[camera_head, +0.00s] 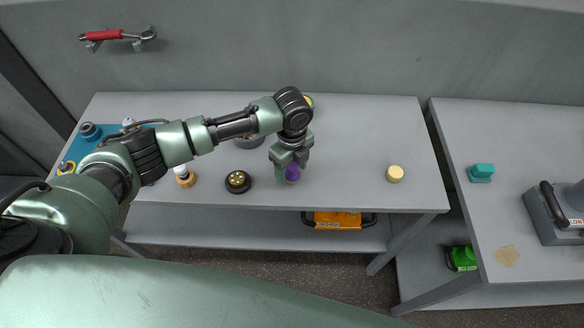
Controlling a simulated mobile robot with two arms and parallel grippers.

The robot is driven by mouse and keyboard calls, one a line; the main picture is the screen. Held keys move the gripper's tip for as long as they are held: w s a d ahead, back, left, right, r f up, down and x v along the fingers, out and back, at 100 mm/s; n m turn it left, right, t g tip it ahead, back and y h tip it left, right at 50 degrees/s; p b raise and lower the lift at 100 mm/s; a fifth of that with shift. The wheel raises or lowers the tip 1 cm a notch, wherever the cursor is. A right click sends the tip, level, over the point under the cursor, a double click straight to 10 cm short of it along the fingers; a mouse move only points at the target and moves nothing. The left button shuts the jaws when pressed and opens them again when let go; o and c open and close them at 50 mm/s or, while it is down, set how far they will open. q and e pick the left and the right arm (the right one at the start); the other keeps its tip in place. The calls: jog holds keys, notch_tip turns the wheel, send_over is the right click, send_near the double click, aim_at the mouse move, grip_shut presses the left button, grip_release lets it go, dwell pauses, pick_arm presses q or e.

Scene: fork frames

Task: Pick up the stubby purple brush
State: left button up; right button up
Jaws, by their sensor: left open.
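The stubby purple brush (292,173) stands near the front edge of the grey table (347,135). My left gripper (287,169) is open and points down at it, with its fingers around or just beside the brush. Part of the brush is hidden by the fingers, and I cannot tell whether they touch it. My right gripper is not in view.
A dark round piece with yellow dots (238,181) and a white-topped wooden piece (185,177) stand left of the brush. A pale yellow cylinder (395,174) stands to the right, with clear table between. A second table (515,135) holds a teal block (481,172).

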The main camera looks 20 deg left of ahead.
aim_at(292, 165)
pick_arm(q)
jog(key=shift+f, duration=0.45)
jog(key=c, duration=1.2)
grip_shut()
jog(key=shift+r, duration=0.1)
notch_tip(292, 165, up, 20)
jog(key=b, duration=0.3)
jog(key=shift+b, duration=0.3)
